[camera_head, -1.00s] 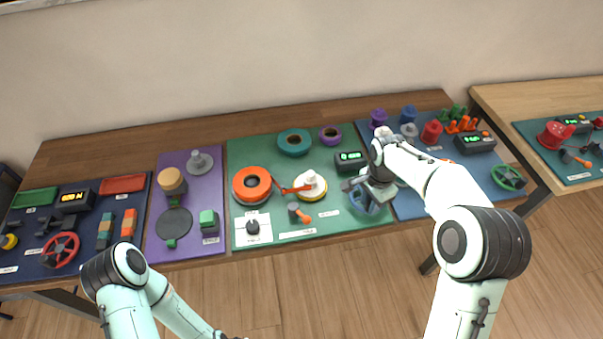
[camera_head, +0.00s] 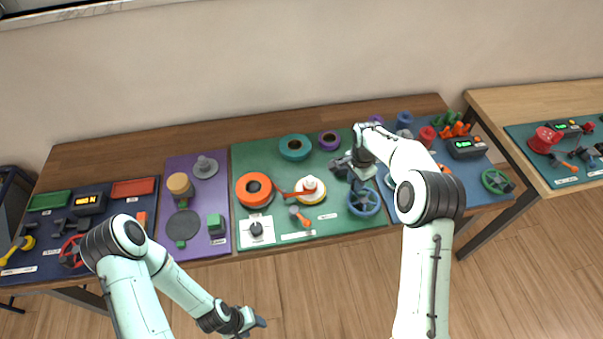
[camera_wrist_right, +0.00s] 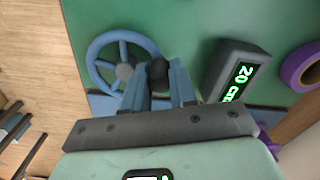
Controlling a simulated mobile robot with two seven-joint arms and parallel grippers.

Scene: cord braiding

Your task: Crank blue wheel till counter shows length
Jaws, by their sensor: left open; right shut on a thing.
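The blue wheel (camera_head: 364,203) lies at the front right of the green mat; it also shows at the upper left of the right wrist view (camera_wrist_right: 122,67). My right gripper (camera_head: 349,171) is at the wheel's far side. In the wrist view its fingers (camera_wrist_right: 158,80) are shut on the dark crank knob (camera_wrist_right: 158,71) at the wheel's rim. The counter (camera_wrist_right: 238,75) beside it reads "20 cm" in green digits; in the head view my right arm mostly hides it. My left gripper (camera_head: 250,322) is open and empty, over the floor in front of the table.
A purple ring (camera_head: 330,140), a teal ring (camera_head: 295,147) and an orange ring (camera_head: 254,189) lie on the green mat (camera_head: 247,150). A white spool (camera_head: 310,186) and an orange-handled tool (camera_head: 299,217) are left of the wheel. A blue mat with another counter (camera_head: 466,147) adjoins on the right.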

